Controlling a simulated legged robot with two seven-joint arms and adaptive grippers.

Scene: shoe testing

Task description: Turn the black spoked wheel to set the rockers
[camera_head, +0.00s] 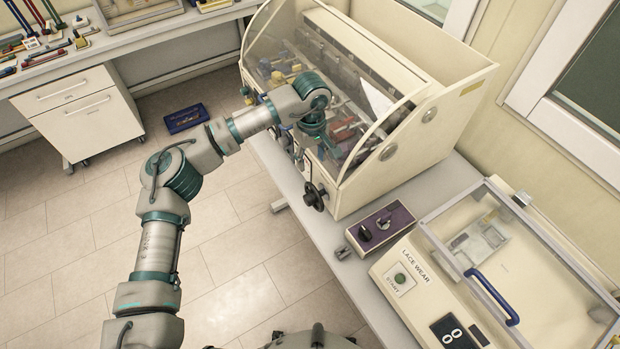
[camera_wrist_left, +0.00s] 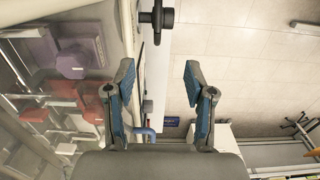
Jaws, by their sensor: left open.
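The black spoked wheel (camera_head: 314,196) sits on the front face of the cream testing machine (camera_head: 403,153), near its right end. In the left wrist view the wheel (camera_wrist_left: 157,17) shows edge-on at the top, beyond the fingertips and roughly in line with the gap between them. My left gripper (camera_head: 328,152) is at the machine's front, above the wheel in the picture. In the wrist view its two blue-padded fingers (camera_wrist_left: 158,78) are spread apart with nothing between them. The rockers behind the clear cover are partly hidden by my arm. My right gripper is not in view.
A purple-topped control box (camera_head: 381,228) with a black knob stands right of the wheel. The lace wear tester (camera_head: 440,285) with a blue handle is nearer. A blue tray (camera_head: 185,118) lies on the floor. A tool bench (camera_head: 150,32) is at the back left.

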